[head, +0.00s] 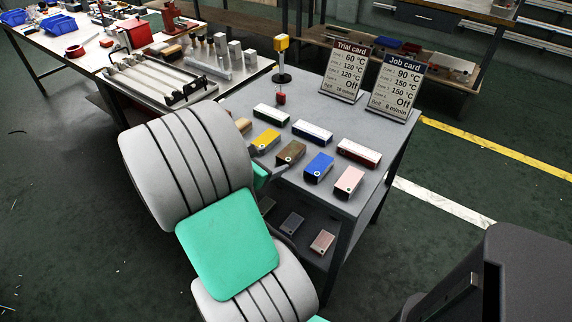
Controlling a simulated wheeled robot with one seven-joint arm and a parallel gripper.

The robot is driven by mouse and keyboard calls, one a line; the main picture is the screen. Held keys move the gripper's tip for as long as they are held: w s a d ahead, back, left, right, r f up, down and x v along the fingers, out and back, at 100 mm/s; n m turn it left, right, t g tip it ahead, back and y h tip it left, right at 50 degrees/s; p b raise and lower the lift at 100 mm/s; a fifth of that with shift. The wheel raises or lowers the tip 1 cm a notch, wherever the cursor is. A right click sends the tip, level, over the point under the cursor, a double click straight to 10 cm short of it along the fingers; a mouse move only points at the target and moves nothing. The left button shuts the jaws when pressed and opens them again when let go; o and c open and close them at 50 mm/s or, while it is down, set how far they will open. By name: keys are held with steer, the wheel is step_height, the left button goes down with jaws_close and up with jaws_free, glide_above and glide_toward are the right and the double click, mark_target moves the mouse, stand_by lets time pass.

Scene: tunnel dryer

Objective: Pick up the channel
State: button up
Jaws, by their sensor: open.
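No piece is labelled as the channel, and I cannot tell for sure which one it is. A long pale metal bar (209,70) lies in front of several upright metal blocks on the left bench and looks most like a channel. My gripper (268,163) is open, at the near edge of the grey table (237,101), mostly hidden behind my arm. It is close to the yellow block (267,139) and the brown block (290,152), well to the right of the bar. I see nothing held, though the jaws show only partly.
Blue (319,167), pink (349,181) and white-topped blocks (312,132) stand on the grey table. Behind them are a trial card (346,72), a job card (398,88) and a yellow-headed stand (282,58). A railed fixture (155,78) occupies the left bench.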

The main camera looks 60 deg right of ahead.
mark_target(290, 151)
steer(key=shift+s+d+f+n+g+h, duration=0.15)
steer(key=shift+s+d+n+g+h, duration=0.1)
steer(key=shift+s+d+n, duration=0.35)
steer(key=shift+s+d+f+n+g+h, duration=0.15)
steer(key=shift+s+d+n+h, duration=0.2)
steer(key=shift+d, duration=0.3)
steer(key=x, duration=0.2)
steer(key=b+x, duration=0.1)
steer(key=x, duration=0.4)
steer(key=shift+w+r+b, duration=0.1)
steer(key=shift+w+b, duration=0.15)
steer(key=shift+b, duration=0.05)
steer(key=shift+c, duration=0.5)
steer(key=c, duration=1.3)
jaws_close()
steer(key=shift+r, duration=0.15)
